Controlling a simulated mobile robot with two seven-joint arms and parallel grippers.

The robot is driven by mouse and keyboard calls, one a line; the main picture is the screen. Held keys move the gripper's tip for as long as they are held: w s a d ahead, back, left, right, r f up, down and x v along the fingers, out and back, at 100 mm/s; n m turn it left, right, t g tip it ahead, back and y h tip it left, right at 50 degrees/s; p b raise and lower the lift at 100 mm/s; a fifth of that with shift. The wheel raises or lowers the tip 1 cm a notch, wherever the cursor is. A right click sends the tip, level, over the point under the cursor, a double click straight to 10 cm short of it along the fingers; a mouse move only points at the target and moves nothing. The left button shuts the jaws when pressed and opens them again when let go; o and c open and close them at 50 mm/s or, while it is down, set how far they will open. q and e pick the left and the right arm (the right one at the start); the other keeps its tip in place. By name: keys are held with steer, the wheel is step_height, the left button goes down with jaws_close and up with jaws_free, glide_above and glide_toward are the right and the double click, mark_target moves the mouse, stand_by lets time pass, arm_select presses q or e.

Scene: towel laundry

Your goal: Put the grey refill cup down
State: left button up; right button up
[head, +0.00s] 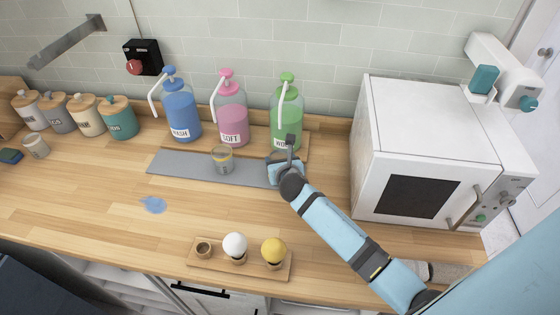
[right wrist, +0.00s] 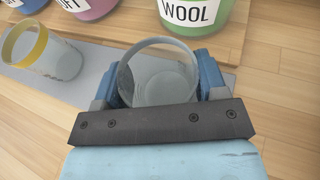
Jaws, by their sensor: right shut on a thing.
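The grey refill cup (right wrist: 158,78) is a clear cup with a grey rim, upright between the blue fingers of my right gripper (right wrist: 160,88) in the right wrist view. In the head view my right gripper (head: 286,168) is at the right end of the grey mat (head: 180,168), in front of the green WOOL bottle (head: 286,115), and hides the cup. I cannot tell whether the cup's base touches the mat. My left gripper is not in view.
A clear cup with a yellow band (head: 222,160) stands on the mat, left of my gripper. Blue (head: 182,108) and pink (head: 231,115) pump bottles stand behind. A microwave (head: 420,150) is to the right. A wooden holder (head: 215,265) with balls is in front.

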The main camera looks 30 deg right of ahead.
steer(key=shift+f, duration=0.1)
steer(key=o, duration=1)
steer(key=shift+c, duration=0.2)
steer(key=v, duration=1.2)
steer(key=shift+r, duration=0.25)
steer(key=shift+d, duration=0.1)
